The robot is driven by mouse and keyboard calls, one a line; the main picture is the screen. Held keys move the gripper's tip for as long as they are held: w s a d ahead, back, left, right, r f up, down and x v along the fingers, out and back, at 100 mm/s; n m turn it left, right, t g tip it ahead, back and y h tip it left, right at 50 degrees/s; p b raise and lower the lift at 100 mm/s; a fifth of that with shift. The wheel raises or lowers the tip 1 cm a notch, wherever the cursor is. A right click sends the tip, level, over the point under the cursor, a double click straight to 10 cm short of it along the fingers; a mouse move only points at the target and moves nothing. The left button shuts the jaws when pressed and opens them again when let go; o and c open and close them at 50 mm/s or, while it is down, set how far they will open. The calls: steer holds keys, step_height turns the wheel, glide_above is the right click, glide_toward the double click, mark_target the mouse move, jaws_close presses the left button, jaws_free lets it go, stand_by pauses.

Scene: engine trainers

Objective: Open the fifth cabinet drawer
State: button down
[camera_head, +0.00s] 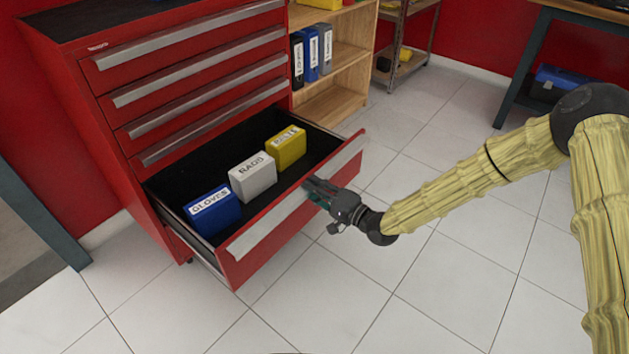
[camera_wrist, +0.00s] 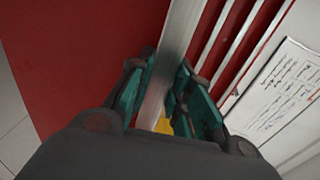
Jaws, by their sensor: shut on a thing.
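The red cabinet (camera_head: 92,125) stands at the left with its lowest visible drawer (camera_head: 253,262) pulled far out. Several shut drawers lie above it. The open drawer's long silver handle (camera_head: 262,232) runs along the top of its front. My gripper (camera_head: 312,186) is shut on this handle, right of its middle. In the wrist view the handle (camera_wrist: 178,38) passes between the teal fingers of my gripper (camera_wrist: 168,75). The exact finger contact is partly hidden in the head view.
A blue GLOVES box (camera_head: 213,212), a white RAGS box (camera_head: 252,178) and a yellow box (camera_head: 286,148) sit in the open drawer. A wooden shelf (camera_head: 335,105) with binders stands behind. Tiled floor in front is clear. A workbench leg (camera_head: 515,85) is at the right.

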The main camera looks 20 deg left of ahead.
steer(key=shift+s+d+f, duration=0.3)
steer(key=shift+s+f, duration=0.05)
steer(key=shift+s, duration=0.05)
steer(key=c, duration=1.4)
jaws_free()
steer(key=shift+w, duration=0.1)
steer(key=shift+o, duration=0.2)
steer(key=shift+w+r, duration=0.1)
steer(key=v, duration=1.2)
